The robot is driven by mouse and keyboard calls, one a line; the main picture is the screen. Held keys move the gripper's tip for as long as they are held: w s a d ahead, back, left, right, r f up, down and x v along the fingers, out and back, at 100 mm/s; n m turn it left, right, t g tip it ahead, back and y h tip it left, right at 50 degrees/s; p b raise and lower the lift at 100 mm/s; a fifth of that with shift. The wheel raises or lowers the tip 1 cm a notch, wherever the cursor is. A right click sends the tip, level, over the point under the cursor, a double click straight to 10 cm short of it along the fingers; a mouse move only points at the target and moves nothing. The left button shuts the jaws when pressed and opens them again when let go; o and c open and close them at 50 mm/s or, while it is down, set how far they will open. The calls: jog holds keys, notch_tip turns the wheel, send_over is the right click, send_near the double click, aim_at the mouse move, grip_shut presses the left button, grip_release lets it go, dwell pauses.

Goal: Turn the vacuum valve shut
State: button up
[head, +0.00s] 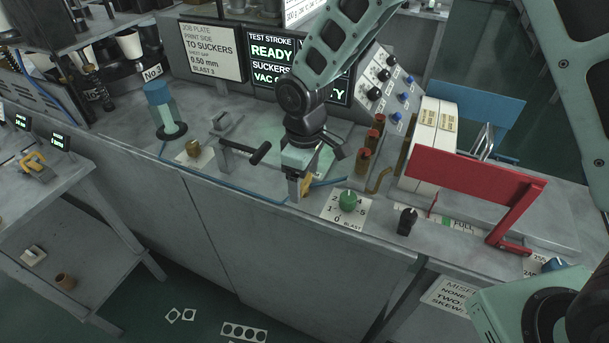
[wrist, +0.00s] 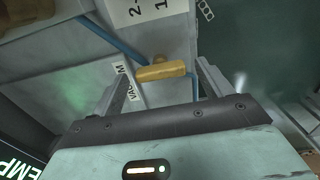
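The vacuum valve has a yellow lever handle (wrist: 160,72). It lies crosswise in the wrist view, with a blue hose running to it and a partly hidden label beside it. In the head view a bit of the yellow handle (head: 307,185) shows at the front edge of the bench, just right of my gripper (head: 296,187). My gripper points down there. In the wrist view its two fingers stand wide apart, with the handle ahead between their tips and gaps at both sides. Whether the fingers reach down to the handle's height I cannot tell.
A black-gripped lever (head: 260,153) stands close left of my gripper. A green dial (head: 348,200) on a numbered plate is to the right, with a black knob (head: 407,220) and a red bar frame (head: 478,180) beyond. The screen (head: 272,62) reads READY.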

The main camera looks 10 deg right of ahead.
aim_at(304, 181)
notch_tip(304, 181, up, 17)
jog(key=b, duration=0.3)
jog(key=shift+r, duration=0.2)
